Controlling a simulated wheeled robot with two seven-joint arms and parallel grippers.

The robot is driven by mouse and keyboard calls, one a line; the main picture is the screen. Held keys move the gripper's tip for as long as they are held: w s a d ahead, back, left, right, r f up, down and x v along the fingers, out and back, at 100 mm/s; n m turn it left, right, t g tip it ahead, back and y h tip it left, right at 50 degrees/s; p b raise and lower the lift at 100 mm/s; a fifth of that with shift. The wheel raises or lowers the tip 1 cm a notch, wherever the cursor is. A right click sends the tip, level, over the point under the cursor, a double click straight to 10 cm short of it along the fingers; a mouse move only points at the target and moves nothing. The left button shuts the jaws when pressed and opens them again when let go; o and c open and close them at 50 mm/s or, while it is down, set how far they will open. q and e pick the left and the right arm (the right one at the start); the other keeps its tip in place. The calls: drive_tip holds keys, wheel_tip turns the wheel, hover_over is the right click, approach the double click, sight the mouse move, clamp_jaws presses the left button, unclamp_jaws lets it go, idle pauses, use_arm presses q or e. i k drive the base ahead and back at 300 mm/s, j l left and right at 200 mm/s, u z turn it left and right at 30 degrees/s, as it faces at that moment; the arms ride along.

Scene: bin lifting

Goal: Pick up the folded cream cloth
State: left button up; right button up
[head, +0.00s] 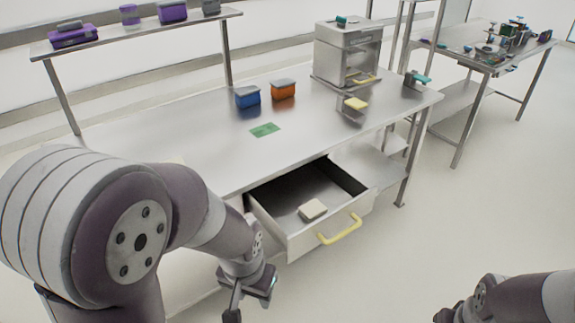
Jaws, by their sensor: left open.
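The folded cream cloth (312,210) lies in the open drawer (290,240), near its front. It is a small, pale, flat block with rounded corners. My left gripper (252,297) is open and empty, below and to the left of the drawer in the picture, apart from the cloth. Its lower part runs close to the bottom edge. Only a dark piece of my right gripper (446,315) shows at the bottom right edge; its fingers are cut off.
The drawer has a yellow handle (340,230). The steel table (190,140) above holds a blue bin (247,98), an orange bin (283,90), a green mat (265,130) and a grey machine (345,52). A shelf (150,32) with purple boxes stands behind. Floor to the right is clear.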

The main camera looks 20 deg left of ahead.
sight(310, 211)
drive_tip(key=i+j+z, duration=0.2)
drive_tip(key=z, duration=0.15)
drive_tip(key=i+j+z, duration=0.15)
drive_tip(key=j+z, duration=0.2)
drive_tip(key=i+j+z, duration=0.15)
drive_tip(key=j+z, duration=0.2)
drive_tip(key=i+j, duration=0.1)
drive_tip(key=j, duration=0.35)
drive_tip(key=i+j, duration=0.15)
drive_tip(key=j, duration=0.3)
drive_tip(key=i+j+z, duration=0.1)
drive_tip(key=j, duration=0.3)
